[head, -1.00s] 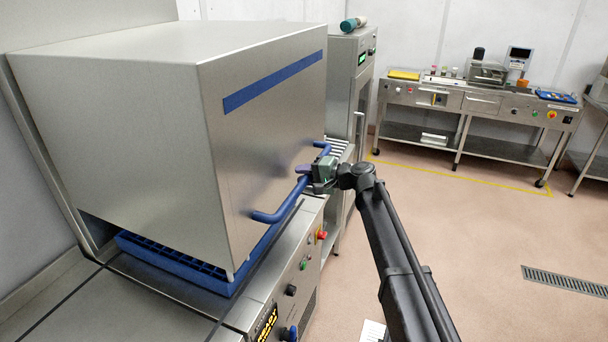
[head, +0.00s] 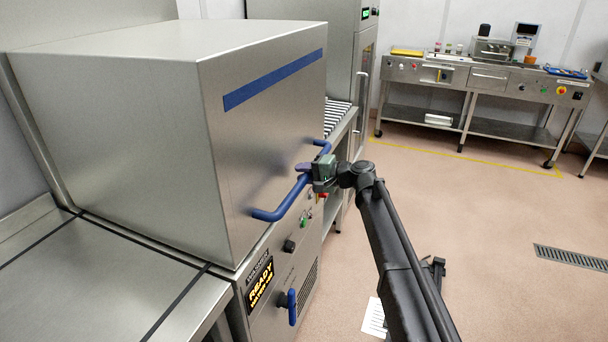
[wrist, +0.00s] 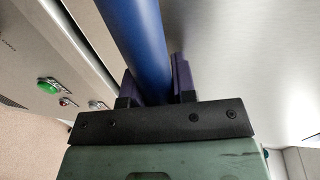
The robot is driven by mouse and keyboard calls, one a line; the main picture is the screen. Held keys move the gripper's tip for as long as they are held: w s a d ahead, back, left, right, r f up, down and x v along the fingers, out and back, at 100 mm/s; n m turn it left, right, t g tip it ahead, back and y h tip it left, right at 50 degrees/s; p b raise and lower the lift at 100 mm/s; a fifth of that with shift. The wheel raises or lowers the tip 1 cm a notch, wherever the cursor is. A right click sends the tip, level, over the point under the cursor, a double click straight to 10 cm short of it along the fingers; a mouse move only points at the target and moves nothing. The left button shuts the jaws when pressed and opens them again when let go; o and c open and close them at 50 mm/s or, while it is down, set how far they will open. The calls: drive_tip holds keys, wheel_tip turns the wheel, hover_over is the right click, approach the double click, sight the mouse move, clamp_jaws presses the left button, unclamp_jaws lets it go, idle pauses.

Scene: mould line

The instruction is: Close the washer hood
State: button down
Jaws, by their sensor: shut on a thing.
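The washer hood (head: 258,150) is a large stainless steel box with a blue stripe. In the head view its lower edge now meets the washer's top surface, and no gap shows along the visible edges. A blue bar handle (head: 279,208) runs across the hood's front. My gripper (head: 308,180) is shut on that handle near its middle. In the wrist view the two purple jaws (wrist: 156,88) sit on either side of the blue handle (wrist: 138,40). The blue rack is hidden inside the hood.
The washer's front panel carries a lit READY display (head: 260,284), a blue lever (head: 292,306) and buttons. A roller conveyor (head: 338,112) and a steel cabinet (head: 362,90) stand beyond. A bench (head: 480,80) stands at the back wall. The floor (head: 470,220) between is clear.

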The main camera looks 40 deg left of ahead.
drive_tip(key=shift+s+d+f, duration=0.1)
drive_tip(key=shift+d+f, duration=0.05)
drive_tip(key=shift+f, duration=0.05)
drive_tip(key=c, duration=1.1)
unclamp_jaws()
drive_tip(key=shift+f, duration=0.15)
drive_tip(key=shift+o, duration=0.9)
drive_tip(key=p+v, duration=0.2)
drive_tip(key=v, duration=0.8)
drive_tip(key=shift+d+r, duration=0.25)
drive_tip(key=shift+d, duration=0.05)
